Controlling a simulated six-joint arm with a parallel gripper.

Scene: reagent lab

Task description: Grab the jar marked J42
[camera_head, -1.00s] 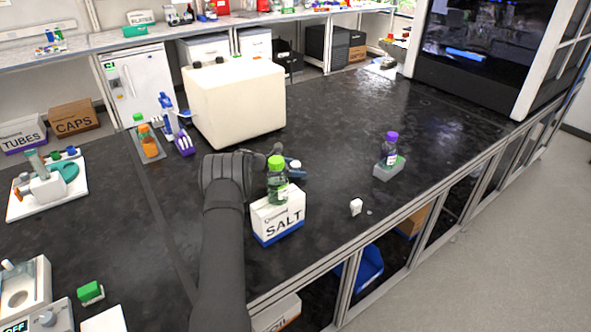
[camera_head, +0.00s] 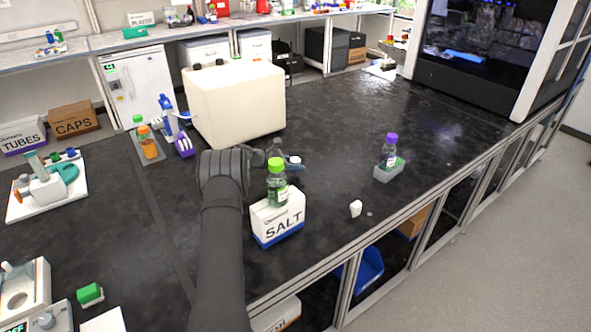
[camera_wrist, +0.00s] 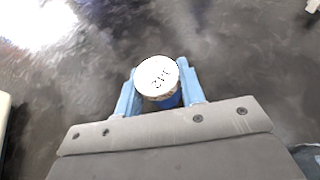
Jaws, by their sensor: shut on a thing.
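A small jar (camera_wrist: 158,80) with a round white lid and a blue side sits between the light blue fingers of my gripper (camera_wrist: 161,88) in the wrist view. Black marking is on the lid, turned over in this view and too small to read for certain. My gripper is shut on this jar, one finger on each side. In the head view, the gripper (camera_head: 290,163) is partly hidden behind a green-capped bottle, and only the jar's white lid (camera_head: 295,160) shows clearly. I cannot tell whether the jar touches the bench.
The green-capped bottle (camera_head: 277,188) and SALT box (camera_head: 278,220) stand close in front of the gripper. A large cream box (camera_head: 235,105) is behind. A purple-capped bottle (camera_head: 390,148) stands in a grey holder to the right. The black bench between is mostly clear.

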